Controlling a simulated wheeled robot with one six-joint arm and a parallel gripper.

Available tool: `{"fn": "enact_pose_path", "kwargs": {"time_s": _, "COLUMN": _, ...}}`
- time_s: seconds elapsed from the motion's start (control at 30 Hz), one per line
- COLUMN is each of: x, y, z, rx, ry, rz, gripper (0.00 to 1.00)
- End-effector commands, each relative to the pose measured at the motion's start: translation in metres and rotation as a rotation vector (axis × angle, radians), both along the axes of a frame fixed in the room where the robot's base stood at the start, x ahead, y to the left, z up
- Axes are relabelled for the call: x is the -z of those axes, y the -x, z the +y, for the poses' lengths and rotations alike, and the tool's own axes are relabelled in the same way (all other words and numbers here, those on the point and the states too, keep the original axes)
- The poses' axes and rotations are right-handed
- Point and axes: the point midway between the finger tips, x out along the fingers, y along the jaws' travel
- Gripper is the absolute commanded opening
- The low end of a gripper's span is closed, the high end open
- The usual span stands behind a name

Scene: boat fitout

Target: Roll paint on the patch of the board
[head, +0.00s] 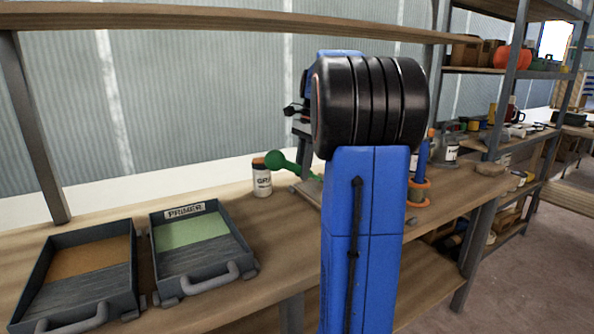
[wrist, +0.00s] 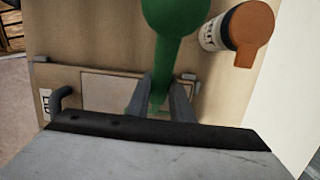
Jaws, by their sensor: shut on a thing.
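My gripper (wrist: 162,88) is shut on a green tool (wrist: 176,15), whose rounded end points away from the fingers in the wrist view. The green tool (head: 275,159) also shows left of my arm in the head view. Its lower end is hidden, so I cannot tell whether it touches anything. The board (wrist: 66,77) lies on the bench beneath my gripper, with a paler rectangular patch (wrist: 108,90) on it, partly hidden by the fingers. My arm covers most of the board (head: 308,192) in the head view. The PRIMER tray (head: 240,244) holds a pale green area.
A second tray (head: 131,285) with a brown area stands at the left. A white jar with an orange lid (head: 262,180) stands close to the green tool. A shelf (head: 200,18) runs above the bench. Orange and blue items (head: 420,190) stand right of my arm.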

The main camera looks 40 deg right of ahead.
Motion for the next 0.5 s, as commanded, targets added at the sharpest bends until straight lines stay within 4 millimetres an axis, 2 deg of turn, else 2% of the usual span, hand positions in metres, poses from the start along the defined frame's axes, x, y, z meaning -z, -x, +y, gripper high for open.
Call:
{"fn": "enact_pose_path", "kwargs": {"time_s": 0.2, "x": 0.001, "y": 0.005, "z": -0.021, "rx": 0.001, "ry": 0.000, "rz": 0.000, "gripper": 0.00}}
{"fn": "enact_pose_path", "kwargs": {"time_s": 0.5, "x": 0.002, "y": 0.006, "z": -0.024, "rx": 0.000, "ry": 0.000, "rz": 0.000, "gripper": 0.00}}
